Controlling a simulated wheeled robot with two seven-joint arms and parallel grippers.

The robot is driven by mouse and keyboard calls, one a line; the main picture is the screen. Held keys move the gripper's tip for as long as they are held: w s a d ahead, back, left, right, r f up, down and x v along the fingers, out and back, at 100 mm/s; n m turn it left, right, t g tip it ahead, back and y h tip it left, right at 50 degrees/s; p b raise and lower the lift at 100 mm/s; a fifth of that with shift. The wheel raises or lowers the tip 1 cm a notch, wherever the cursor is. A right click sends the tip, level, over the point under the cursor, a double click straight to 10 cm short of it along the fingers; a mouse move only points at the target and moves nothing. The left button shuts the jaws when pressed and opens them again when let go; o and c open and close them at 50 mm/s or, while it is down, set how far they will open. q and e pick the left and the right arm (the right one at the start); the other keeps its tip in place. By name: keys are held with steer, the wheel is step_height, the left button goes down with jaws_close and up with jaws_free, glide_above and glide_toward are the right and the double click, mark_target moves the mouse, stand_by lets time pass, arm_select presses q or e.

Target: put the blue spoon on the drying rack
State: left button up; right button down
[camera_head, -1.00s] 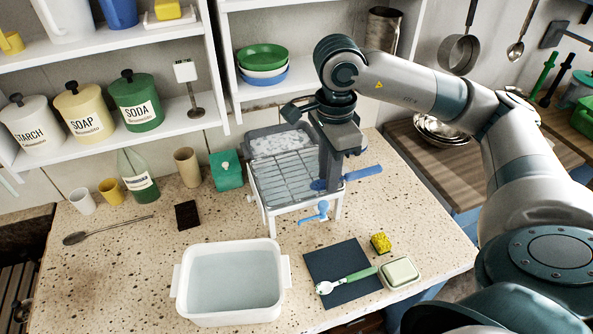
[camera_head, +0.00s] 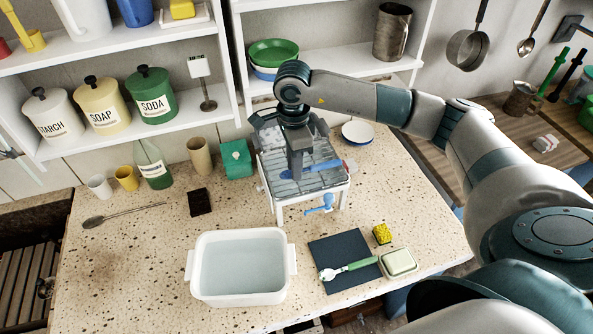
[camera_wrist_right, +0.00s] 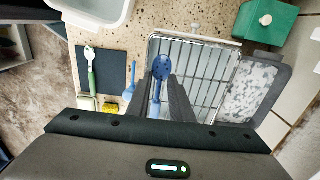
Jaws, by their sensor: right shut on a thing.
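The blue spoon (camera_head: 322,167) is in the jaws of my right gripper (camera_head: 296,174), lying roughly level across the drying rack (camera_head: 342,186). The rack's wire grid (camera_wrist_right: 212,72) lies below the spoon. Whether the spoon touches the wires I cannot tell. My right gripper points down and hides part of the spoon and rack. My left gripper is not in view.
A white basin of water (camera_head: 240,302), a dark mat (camera_head: 330,282) with a green-handled spoon, a yellow sponge (camera_head: 382,233) and a soap dish (camera_head: 399,262) stand in front. A green box (camera_head: 236,160) is left of the rack.

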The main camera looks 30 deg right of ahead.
steer(key=shift+f, duration=0.1)
steer(key=shift+f+p, duration=0.2)
steer(key=shift+p, duration=0.1)
step_height(320, 180, down, 3)
steer(key=shift+r+p, duration=0.15)
steer(key=shift+p, duration=0.8)
steer(key=shift+f, duration=0.4)
steer(key=shift+f, duration=0.15)
steer(key=c, duration=1.6)
jaws_free()
